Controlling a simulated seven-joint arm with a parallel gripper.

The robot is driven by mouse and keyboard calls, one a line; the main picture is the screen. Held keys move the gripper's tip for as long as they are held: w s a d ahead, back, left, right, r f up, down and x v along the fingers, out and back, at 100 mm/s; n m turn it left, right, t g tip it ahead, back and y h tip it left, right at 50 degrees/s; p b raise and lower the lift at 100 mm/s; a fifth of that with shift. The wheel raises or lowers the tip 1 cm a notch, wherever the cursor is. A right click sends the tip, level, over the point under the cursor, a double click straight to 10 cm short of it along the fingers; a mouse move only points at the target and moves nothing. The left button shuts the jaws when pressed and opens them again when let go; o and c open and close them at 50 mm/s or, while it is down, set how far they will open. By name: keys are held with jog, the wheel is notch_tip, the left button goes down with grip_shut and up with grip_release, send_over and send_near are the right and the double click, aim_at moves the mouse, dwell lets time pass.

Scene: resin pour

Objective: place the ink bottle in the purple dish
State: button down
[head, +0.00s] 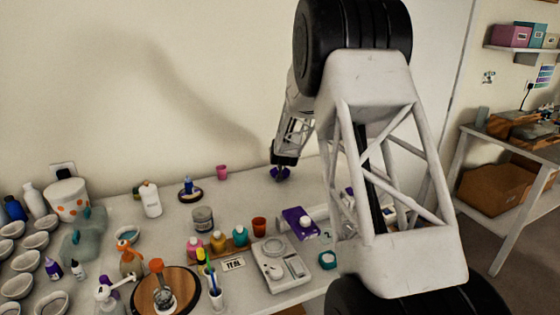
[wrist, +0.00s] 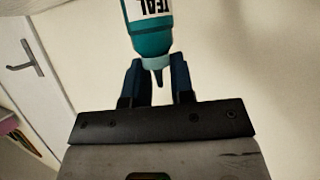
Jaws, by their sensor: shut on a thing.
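In the wrist view, a teal ink bottle (wrist: 152,35) with a white "TEAL" label fills the top centre. Its pale cap and nozzle point toward my gripper's palm. My gripper (wrist: 154,75) is shut on it near the nozzle, with a dark blue finger on each side. In the head view, my gripper (head: 280,170) is small, near the back of the table by the wall. The held bottle cannot be made out there. A dark purple-blue patch shows at the fingertips; I cannot tell if it is the purple dish.
A purple block (head: 299,221) with a pale round thing lies front right. Small coloured bottles (head: 218,241) stand on a wooden stand. A pink cup (head: 222,172) stands left of my gripper. White cups and bottles crowd the left. The table's back strip is mostly clear.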

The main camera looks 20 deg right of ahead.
jog(key=shift+w+d, duration=0.1)
jog(key=shift+w, duration=0.35)
jog(key=shift+f, duration=1.8)
jog(key=c, duration=1)
grip_release()
jog(key=shift+f, duration=0.1)
jog(key=shift+v, duration=6.1)
